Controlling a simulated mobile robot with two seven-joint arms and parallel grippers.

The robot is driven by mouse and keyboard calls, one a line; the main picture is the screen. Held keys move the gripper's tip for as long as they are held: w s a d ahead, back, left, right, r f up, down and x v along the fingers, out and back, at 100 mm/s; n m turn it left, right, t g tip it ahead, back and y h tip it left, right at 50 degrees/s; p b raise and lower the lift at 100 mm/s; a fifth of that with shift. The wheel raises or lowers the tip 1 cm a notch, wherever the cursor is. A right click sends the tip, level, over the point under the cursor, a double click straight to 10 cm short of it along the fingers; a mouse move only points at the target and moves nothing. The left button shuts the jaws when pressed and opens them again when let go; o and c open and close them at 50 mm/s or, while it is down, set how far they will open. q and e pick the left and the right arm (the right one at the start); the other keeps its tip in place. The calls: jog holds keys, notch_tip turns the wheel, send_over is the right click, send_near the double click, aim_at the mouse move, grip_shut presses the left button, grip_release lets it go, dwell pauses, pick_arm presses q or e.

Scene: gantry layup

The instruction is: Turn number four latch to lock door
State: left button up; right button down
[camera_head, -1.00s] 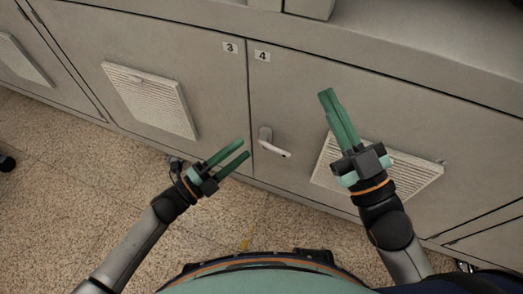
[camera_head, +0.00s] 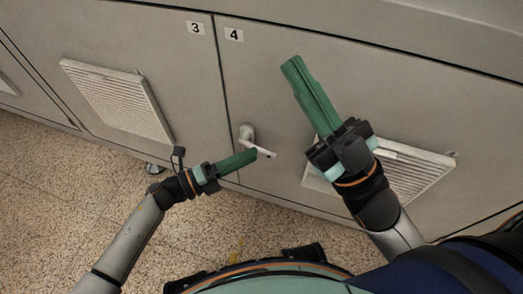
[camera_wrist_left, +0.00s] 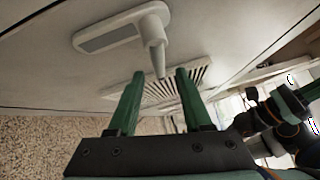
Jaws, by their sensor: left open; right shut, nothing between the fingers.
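The number four latch (camera_head: 246,134) is a pale handle on the grey door marked 4 (camera_head: 300,100). Its lever points down and right in the head view. My left gripper (camera_head: 254,154) is at the lever, its fingers seen edge-on and overlapping part of it. In the left wrist view the latch (camera_wrist_left: 120,28) has a plate and a lever. The open fingers of my left gripper (camera_wrist_left: 157,73) flank the lever's end; I cannot tell whether they touch it. My right gripper (camera_head: 291,64) is shut and empty in front of the door's upper part.
The label 4 (camera_head: 234,34) is beside the door seam, across from the label 3 (camera_head: 195,28) on the neighbouring door. A vent grille (camera_head: 415,178) is behind my right wrist. Another vent (camera_head: 117,100) is on door 3. Speckled floor (camera_head: 60,190) is clear at left.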

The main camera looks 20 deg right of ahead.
aim_at(262, 149)
pick_arm(q)
jog(key=shift+b+x, duration=0.35)
jog(key=shift+x, duration=1.85)
jog(key=shift+c, duration=0.2)
grip_shut()
